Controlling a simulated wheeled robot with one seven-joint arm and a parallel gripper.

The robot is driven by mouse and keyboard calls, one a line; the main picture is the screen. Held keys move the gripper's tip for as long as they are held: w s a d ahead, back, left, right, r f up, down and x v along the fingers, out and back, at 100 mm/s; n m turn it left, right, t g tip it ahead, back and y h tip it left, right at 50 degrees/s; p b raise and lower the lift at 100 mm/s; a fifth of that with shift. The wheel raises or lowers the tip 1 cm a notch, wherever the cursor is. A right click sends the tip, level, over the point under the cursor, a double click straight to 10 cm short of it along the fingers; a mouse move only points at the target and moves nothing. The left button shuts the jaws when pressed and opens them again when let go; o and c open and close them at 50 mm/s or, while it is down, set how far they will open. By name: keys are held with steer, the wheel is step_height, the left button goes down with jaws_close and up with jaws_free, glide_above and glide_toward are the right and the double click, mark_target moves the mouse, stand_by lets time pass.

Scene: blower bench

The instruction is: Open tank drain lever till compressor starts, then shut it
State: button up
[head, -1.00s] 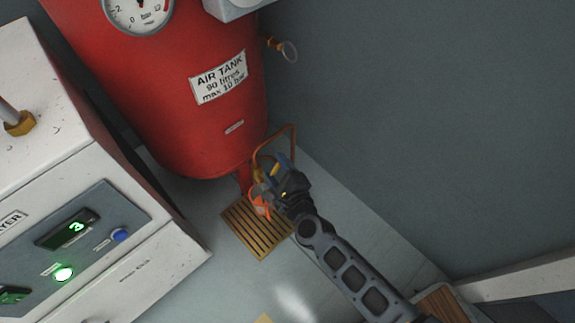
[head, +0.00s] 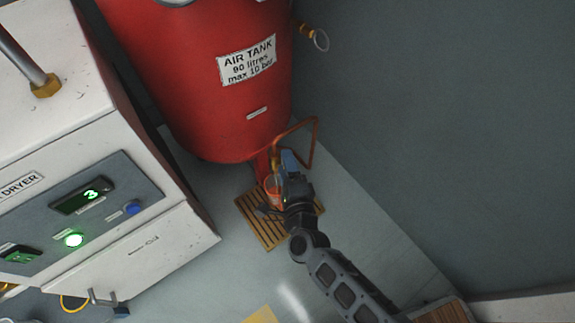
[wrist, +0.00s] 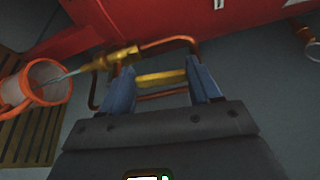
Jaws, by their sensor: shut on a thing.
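The red air tank (head: 215,100) stands at the back, with a drain pipe at its foot. My gripper (wrist: 162,75) is at the brass drain valve (wrist: 115,58); in the head view it is beside the tank's foot. Its two blue fingers are shut on the yellow drain lever (wrist: 162,79), which lies across between them. A thin pale streak runs from the valve's outlet into an orange-rimmed cup (wrist: 12,90). The cup also shows in the head view (head: 271,190), partly hidden by my gripper. The compressor is not identifiable in these views.
A bent copper pipe (head: 316,140) loops close behind my gripper. A slatted wooden grate (head: 262,232) lies under the cup. The white dryer (head: 150,265) with a green "3" display stands at left. A wall is at right. The tank's gauge (head: 178,2) is almost wholly cut off.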

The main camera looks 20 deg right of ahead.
stand_by(0.3)
steer(key=o, duration=1.5)
steer(key=shift+s+a+r+p, duration=0.15)
steer(key=shift+s+p, duration=0.3)
steer(key=shift+s, duration=1.5)
steer(key=shift+s+a+r+p, duration=0.15)
steer(key=shift+s+p, duration=0.25)
steer(key=shift+s, duration=1.55)
